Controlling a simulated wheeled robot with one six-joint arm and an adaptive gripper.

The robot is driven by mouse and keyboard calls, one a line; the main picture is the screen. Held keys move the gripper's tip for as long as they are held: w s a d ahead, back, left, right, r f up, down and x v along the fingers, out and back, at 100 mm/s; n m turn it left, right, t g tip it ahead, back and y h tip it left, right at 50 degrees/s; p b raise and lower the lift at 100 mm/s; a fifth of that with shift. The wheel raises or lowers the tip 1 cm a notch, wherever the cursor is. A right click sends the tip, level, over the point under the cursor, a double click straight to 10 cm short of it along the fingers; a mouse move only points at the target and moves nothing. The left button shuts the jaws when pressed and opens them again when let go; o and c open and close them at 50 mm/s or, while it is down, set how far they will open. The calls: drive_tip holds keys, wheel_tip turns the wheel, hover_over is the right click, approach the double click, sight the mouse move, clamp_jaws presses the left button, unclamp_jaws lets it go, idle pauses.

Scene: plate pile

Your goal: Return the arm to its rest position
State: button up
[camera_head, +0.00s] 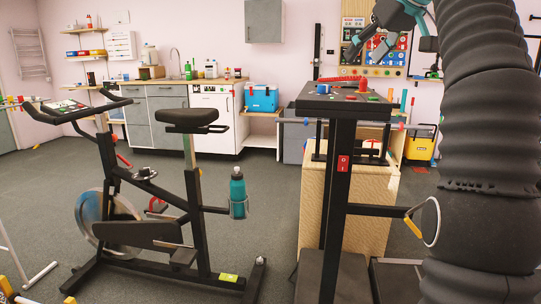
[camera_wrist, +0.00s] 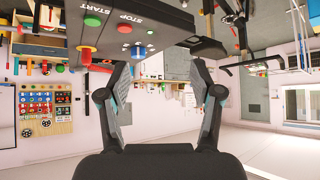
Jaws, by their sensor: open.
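My gripper (camera_head: 368,45) is at the upper right of the head view, raised in front of the back wall's board. Its fingers are dark with teal parts. In the wrist view its two fingers (camera_wrist: 161,85) stand wide apart with nothing between them. My dark ribbed arm fills the right side of the head view. A black console (camera_head: 345,98) on a post stands below my gripper in that view. In the wrist view, which looks upside down, the console (camera_wrist: 150,22) shows START and STOP labels and coloured buttons beyond the fingertips, apart from them.
An exercise bike (camera_head: 160,190) with a teal bottle (camera_head: 238,192) stands at left. A light wooden box (camera_head: 372,205) is behind the console post. A counter (camera_head: 160,118), a blue cooler (camera_head: 261,99) and a yellow container (camera_head: 420,148) are farther back. Grey floor lies open between bike and counter.

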drive_tip(key=s+a+f+m+g+h, duration=0.1)
drive_tip(key=s+f, duration=0.8)
drive_tip(key=f, duration=0.5)
drive_tip(key=s+a+f+m+h, duration=0.1)
drive_tip(key=s+f+m, duration=0.1)
drive_tip(key=s+f, duration=0.8)
drive_tip(key=s+a+f+m+g+h, duration=0.1)
drive_tip(key=s+a+f, duration=0.1)
drive_tip(key=s+f, duration=0.8)
wheel_tip(320, 180, down, 9)
drive_tip(key=shift+s+f+m+g+h, duration=0.1)
drive_tip(key=shift+s+m+g+h, duration=0.2)
drive_tip(key=shift+h, duration=0.1)
drive_tip(key=shift+w, duration=0.1)
drive_tip(key=shift+c, duration=0.2)
